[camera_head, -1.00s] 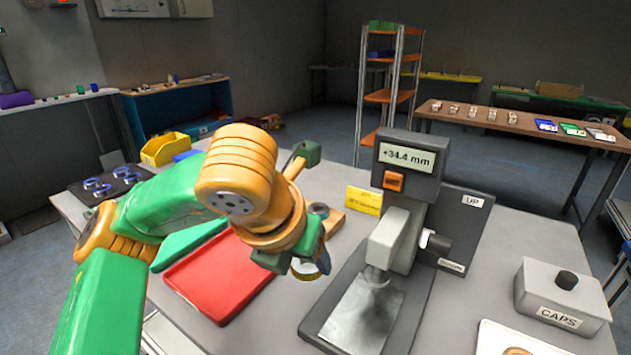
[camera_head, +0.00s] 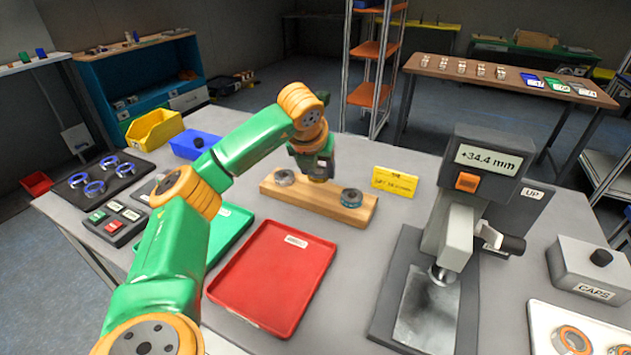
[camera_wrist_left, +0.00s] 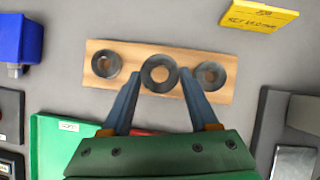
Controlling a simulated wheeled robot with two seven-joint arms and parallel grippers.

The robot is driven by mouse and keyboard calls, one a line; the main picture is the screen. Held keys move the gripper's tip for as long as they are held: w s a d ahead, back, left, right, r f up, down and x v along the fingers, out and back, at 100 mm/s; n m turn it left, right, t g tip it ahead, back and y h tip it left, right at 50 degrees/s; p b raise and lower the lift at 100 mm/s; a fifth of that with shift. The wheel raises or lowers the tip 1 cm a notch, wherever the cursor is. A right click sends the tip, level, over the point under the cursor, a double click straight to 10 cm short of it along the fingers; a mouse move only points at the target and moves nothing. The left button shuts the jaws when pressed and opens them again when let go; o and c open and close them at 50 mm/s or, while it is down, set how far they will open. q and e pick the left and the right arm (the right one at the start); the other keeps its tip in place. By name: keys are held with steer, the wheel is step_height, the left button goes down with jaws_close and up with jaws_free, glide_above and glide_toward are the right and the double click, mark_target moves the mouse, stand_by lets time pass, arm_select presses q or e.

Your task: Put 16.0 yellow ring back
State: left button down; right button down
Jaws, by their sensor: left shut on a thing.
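The ring (camera_wrist_left: 160,86) is between the fingers of my left gripper (camera_head: 318,177), which is shut on it. The wrist view shows these two flanking rings on the block as well (camera_wrist_left: 106,64), (camera_wrist_left: 210,75). Whether the held ring touches the block is unclear. My right gripper is not in view.
A yellow sign (camera_head: 394,182) stands right of the block. A red tray (camera_head: 255,280) and a green tray (camera_head: 227,230) lie in front. The gauge (camera_head: 488,158) reads +34.4 mm at the right. A blue bin (camera_head: 195,144) stands to the left.

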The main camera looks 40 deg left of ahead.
mark_target(314, 176)
arm_select(q)
steer(key=f, duration=0.3)
steer(key=a+f+p, duration=0.1)
steer(key=shift+w+f, duration=0.3)
steer(key=shift+a+f, duration=0.1)
steer(key=shift+f, duration=0.2)
steer(key=shift+c, duration=0.7)
jaws_free()
steer(key=shift+r, duration=0.1)
steer(key=shift+s+r, duration=0.1)
steer(key=shift+r, duration=0.35)
steer(key=v, duration=1.1)
steer(key=shift+b, duration=0.35)
steer(key=shift+s+r, duration=0.1)
steer(key=shift+r, duration=0.05)
